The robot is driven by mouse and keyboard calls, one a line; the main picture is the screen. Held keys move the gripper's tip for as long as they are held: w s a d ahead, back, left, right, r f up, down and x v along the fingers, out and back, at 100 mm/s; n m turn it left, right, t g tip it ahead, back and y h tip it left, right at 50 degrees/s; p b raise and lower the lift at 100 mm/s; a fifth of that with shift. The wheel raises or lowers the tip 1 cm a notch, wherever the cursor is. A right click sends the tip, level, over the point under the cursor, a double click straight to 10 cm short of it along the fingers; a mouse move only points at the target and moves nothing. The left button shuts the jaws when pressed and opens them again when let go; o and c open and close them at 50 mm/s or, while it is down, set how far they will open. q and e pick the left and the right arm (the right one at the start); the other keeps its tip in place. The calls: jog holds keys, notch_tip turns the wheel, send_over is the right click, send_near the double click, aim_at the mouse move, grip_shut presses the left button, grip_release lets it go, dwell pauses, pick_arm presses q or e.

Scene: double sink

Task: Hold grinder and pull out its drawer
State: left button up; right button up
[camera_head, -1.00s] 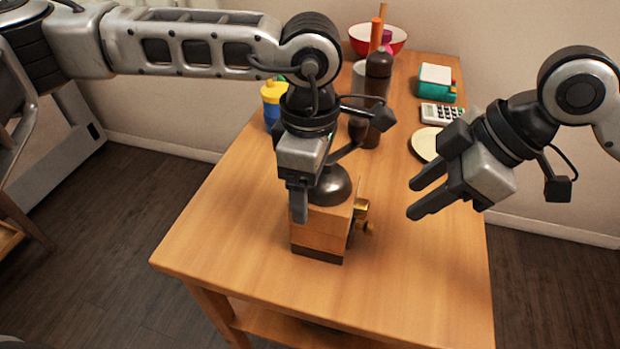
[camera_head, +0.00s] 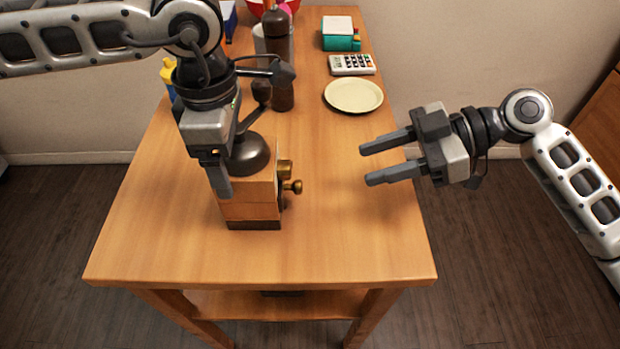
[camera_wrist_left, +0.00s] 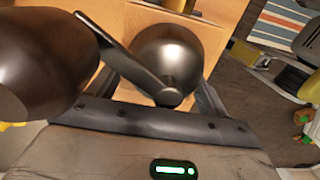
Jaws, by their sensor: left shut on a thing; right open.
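The wooden grinder (camera_head: 255,205) stands upright on the table, with a dark metal dome and a brass knob (camera_head: 292,186) on its right side, which I take to be the drawer side. My left gripper (camera_head: 218,178) is shut on the grinder from above its left side, one finger showing in front of the wooden body. In the left wrist view the dome (camera_wrist_left: 168,62) sits between the fingers, with the dark crank arm and its knob (camera_wrist_left: 40,60) over it. My right gripper (camera_head: 375,160) is open and empty, right of the grinder, fingers pointing left towards the brass knob, well apart from it.
The wooden table (camera_head: 330,250) is clear in front and to the right of the grinder. A yellow-topped container (camera_head: 168,72) is partly hidden behind my left arm.

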jog(key=x, duration=1.1)
jog(key=shift+w+a+f, duration=0.1)
jog(key=shift+a+f, duration=0.05)
jog(key=shift+f, duration=0.1)
